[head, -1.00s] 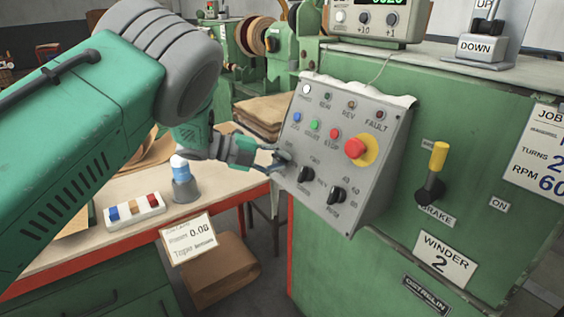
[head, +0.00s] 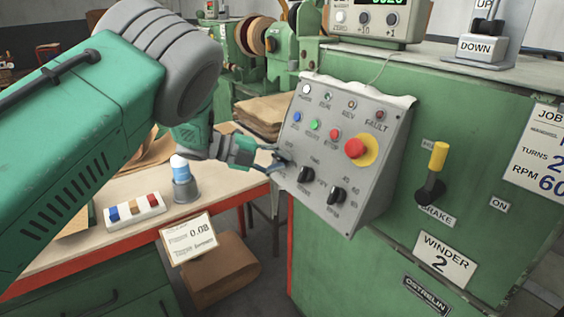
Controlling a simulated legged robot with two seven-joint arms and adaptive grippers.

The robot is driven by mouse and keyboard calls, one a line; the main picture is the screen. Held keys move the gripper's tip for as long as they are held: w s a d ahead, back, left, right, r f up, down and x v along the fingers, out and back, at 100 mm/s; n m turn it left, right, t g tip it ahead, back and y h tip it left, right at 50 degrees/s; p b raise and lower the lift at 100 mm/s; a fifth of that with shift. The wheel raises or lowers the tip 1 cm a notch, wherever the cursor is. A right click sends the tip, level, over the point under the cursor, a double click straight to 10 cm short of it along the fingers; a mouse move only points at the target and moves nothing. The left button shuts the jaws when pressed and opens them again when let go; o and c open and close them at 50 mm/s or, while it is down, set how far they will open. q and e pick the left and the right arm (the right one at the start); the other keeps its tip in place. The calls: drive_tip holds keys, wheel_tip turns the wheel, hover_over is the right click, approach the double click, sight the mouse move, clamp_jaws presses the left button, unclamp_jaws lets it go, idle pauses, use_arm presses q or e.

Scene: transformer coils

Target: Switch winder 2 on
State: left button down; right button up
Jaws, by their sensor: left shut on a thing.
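The grey control panel (head: 325,193) of winder 2 is fixed to the green cabinet, above the "WINDER 2" label (head: 445,259). It has indicator lamps on top, then blue, green and red buttons, a large red stop button (head: 355,148) on yellow, and black rotary knobs below. My left gripper (head: 279,160) is at the panel's left edge, shut on the leftmost black knob (head: 286,158), which its fingers partly hide. The white lamp (head: 306,89) at the top left looks pale; I cannot tell if it is lit. My right gripper is not in view.
A yellow-handled brake lever (head: 438,160) stands out from the cabinet to the right of the panel. A workbench (head: 120,190) on the left carries a blue-and-white bottle (head: 181,172) and a tray of coloured blocks (head: 134,210). A counter display (head: 378,18) sits above the panel.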

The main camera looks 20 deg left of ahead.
use_arm(q)
drive_tip(key=shift+w+a+r+t, duration=0.3)
drive_tip(key=shift+w+r, duration=0.05)
drive_tip(key=shift+r, duration=0.1)
drive_tip(key=c, duration=1.6)
unclamp_jaws()
drive_tip(key=shift+s, duration=0.1)
drive_tip(key=shift+f, duration=0.1)
drive_tip(key=shift+p+v, duration=0.5)
drive_tip(key=shift+v, duration=0.6)
drive_tip(key=shift+s+a, duration=0.3)
drive_tip(key=shift+a, duration=0.3)
drive_tip(key=p, duration=0.5)
approach(279, 158)
drive_tip(key=shift+v, duration=2.9)
